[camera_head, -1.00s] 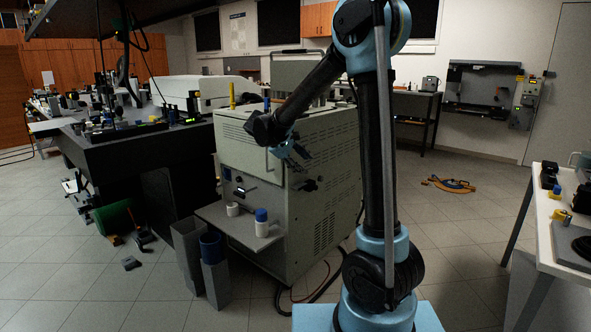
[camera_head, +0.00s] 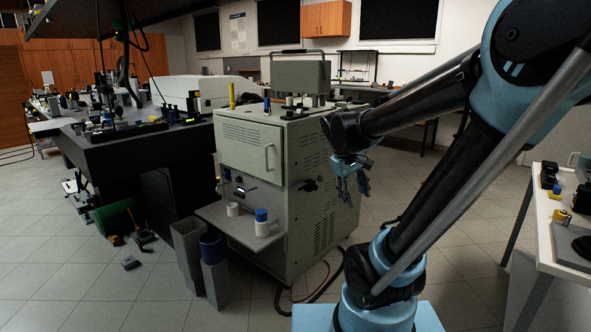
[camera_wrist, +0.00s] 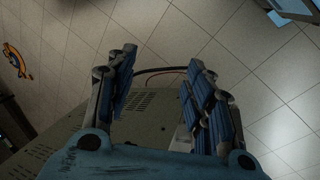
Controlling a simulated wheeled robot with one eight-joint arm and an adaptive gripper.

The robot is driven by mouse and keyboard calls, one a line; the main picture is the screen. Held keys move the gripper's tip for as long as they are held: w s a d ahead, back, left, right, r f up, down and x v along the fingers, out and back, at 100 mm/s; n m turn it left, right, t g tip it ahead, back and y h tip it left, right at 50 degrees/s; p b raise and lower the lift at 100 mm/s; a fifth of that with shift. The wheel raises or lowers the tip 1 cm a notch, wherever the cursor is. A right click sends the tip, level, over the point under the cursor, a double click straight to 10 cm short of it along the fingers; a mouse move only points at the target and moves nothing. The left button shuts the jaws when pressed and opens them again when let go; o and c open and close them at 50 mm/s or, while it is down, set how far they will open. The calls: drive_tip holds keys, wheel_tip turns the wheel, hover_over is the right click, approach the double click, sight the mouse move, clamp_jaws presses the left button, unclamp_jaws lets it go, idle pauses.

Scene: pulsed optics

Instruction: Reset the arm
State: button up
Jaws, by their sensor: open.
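My gripper (camera_head: 352,178) hangs at the end of my arm, just right of the grey cabinet (camera_head: 240,150) in the head view. Its fingers point downward and hold nothing. In the wrist view my gripper (camera_wrist: 160,100) shows its two blue-padded fingers spread apart, with the cabinet's vented panel (camera_wrist: 150,108) and the tiled floor behind them. The gap between the fingers is empty. I cannot tell the exact distance between gripper and cabinet.
The cabinet's shelf (camera_head: 235,228) carries a white cup and a blue-capped jar (camera_head: 262,222). Grey bins (camera_head: 213,270) stand below. A black optical table (camera_head: 110,150) is at left, a white table (camera_head: 545,240) at right. Cables lie on the floor by the cabinet.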

drive_tip(key=s+f+m+y, duration=0.1)
drive_tip(key=s+f+m, duration=0.1)
drive_tip(key=s+f, duration=0.2)
drive_tip(key=s+f+m+y, duration=0.2)
drive_tip(key=s+f, duration=0.3)
drive_tip(key=s, duration=0.4)
drive_tip(key=shift+s+m, duration=0.4)
drive_tip(key=shift+d, duration=0.1)
drive_tip(key=shift+w+f, duration=0.15)
drive_tip(key=shift+w, duration=0.3)
idle(0.6)
drive_tip(key=c, duration=0.3)
drive_tip(key=shift+d, duration=0.1)
drive_tip(key=shift+c, duration=0.3)
